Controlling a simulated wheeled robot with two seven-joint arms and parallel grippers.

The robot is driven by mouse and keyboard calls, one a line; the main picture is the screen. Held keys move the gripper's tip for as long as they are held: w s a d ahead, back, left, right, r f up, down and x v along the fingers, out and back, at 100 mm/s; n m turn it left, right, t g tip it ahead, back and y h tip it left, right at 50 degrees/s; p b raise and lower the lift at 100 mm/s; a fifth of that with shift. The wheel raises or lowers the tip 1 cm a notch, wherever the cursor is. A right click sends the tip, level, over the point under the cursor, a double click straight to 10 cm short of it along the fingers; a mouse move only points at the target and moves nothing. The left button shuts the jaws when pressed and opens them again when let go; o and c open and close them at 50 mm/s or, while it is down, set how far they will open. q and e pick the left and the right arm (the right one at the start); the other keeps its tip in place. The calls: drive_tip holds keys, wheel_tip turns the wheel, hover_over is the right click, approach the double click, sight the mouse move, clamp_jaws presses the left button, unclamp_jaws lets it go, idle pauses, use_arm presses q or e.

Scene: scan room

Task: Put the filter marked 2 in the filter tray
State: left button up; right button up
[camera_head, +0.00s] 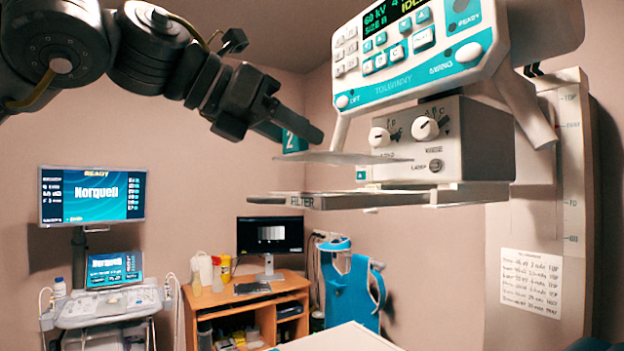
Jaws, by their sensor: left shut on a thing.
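The filter marked 2 shows a teal tab (293,142) with a white "2" and a thin pale plate (345,158) reaching right from it. My left gripper (305,132) comes in from the upper left and is shut on the filter at its tab. The plate is roughly level. The filter tray (290,201), labelled "FILTER" on its front edge, is a thin flat shelf under the X-ray head. The filter plate appears above the tray, with a visible gap between them. The tray's upper surface is seen nearly edge-on. My right gripper is out of view.
The control panel (420,60) hangs above the tray, and the white collimator box (450,140) with two knobs stands just right of the plate. A wall stand (568,180) is at the right. A desk (250,300), an ultrasound cart (105,300) and a blue apron (350,285) are farther back.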

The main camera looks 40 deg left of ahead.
use_arm(q)
drive_tip(key=shift+w+d+f, duration=0.2)
drive_tip(key=shift+w+f, duration=0.05)
drive_tip(key=shift+f, duration=0.25)
drive_tip(key=shift+w+d+f, duration=0.15)
drive_tip(key=shift+w+f, duration=0.1)
drive_tip(key=shift+f, duration=0.2)
drive_tip(key=shift+w+d+f, duration=0.25)
drive_tip(key=shift+f, duration=0.1)
wheel_tip(320, 180, down, 3)
drive_tip(key=shift+d, duration=0.1)
drive_tip(key=shift+w+f, duration=0.1)
drive_tip(key=shift+f, duration=0.05)
drive_tip(key=shift+f, duration=0.15)
drive_tip(key=o, duration=1)
drive_tip(key=shift+o, duration=0.2)
